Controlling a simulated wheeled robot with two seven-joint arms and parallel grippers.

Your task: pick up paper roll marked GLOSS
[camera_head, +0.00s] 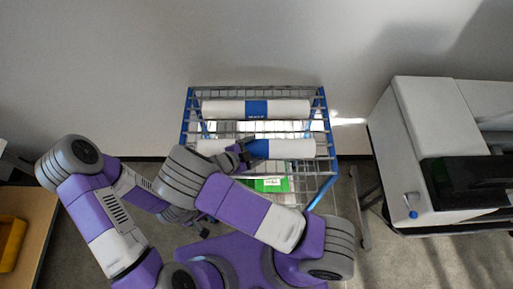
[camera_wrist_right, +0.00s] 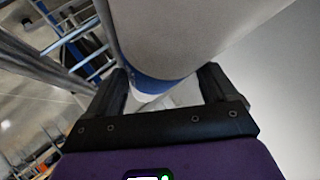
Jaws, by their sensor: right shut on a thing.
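Two white paper rolls lie across the wire rack, each with a blue band. The back roll (camera_head: 225,109) has small lettering on its band, too small to read. My right gripper (camera_head: 243,154) is at the middle of the front roll (camera_head: 300,149) and shut on it. In the right wrist view the front roll (camera_wrist_right: 180,35) passes between the fingers of my right gripper (camera_wrist_right: 163,88), with its blue band (camera_wrist_right: 150,86) at them. I see no readable GLOSS mark on either roll. My left gripper (camera_head: 203,227) is low beside my base, partly hidden and small.
The blue-framed wire rack (camera_head: 324,125) stands against the wall, with a green pack (camera_head: 270,184) lower in it. A large white machine (camera_head: 410,130) stands at the right. A wooden table (camera_head: 38,215) with a yellow tray (camera_head: 10,243) is at the left.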

